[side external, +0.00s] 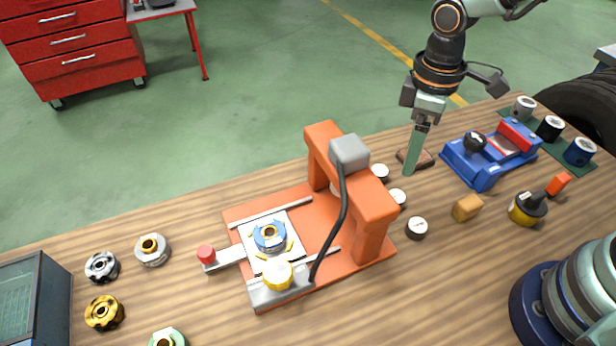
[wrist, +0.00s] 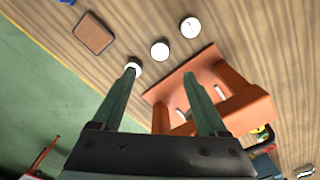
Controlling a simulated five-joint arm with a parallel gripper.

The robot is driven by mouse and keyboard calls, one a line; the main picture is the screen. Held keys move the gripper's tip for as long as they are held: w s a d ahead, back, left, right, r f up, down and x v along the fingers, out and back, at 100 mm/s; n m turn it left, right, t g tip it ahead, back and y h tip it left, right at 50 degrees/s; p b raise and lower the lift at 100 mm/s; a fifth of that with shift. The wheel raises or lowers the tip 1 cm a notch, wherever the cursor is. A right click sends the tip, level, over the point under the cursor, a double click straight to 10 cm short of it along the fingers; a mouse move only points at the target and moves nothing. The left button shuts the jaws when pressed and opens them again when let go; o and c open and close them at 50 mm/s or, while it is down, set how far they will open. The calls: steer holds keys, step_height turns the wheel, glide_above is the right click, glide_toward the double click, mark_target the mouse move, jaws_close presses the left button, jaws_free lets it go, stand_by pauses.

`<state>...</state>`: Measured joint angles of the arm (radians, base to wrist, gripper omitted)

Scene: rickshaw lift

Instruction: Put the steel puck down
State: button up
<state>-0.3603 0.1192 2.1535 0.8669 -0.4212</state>
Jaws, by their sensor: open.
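My gripper (side external: 414,172) hangs low over the back of the table, behind the orange press, close to a small brown pad (side external: 428,159). In the wrist view my gripper (wrist: 162,75) has its two fingers spread, with nothing held between them. On the left of the table stand a silver puck with dark cut-outs (side external: 102,267) and a silver puck with a brass centre (side external: 152,250); I cannot tell which is the steel puck. A blue-and-silver puck (side external: 269,236) sits on the white plate of the orange press (side external: 380,247).
Several white-topped round pieces (side external: 416,228) stand right of the press; one (wrist: 134,68) is at my left fingertip in the wrist view. A blue vise (side external: 490,160), wooden block (side external: 467,207) and yellow pot (side external: 527,209) stand farther right. A gold puck (side external: 104,313) is front left.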

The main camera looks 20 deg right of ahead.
steer(key=s+d+r+m+t, duration=0.3)
steer(key=d+r+m+t, duration=0.2)
steer(key=d+r+m, duration=0.4)
steer(key=d+r, duration=0.3)
steer(key=shift+s+r+t, duration=0.2)
steer(key=shift+t, duration=0.1)
stand_by(1.3)
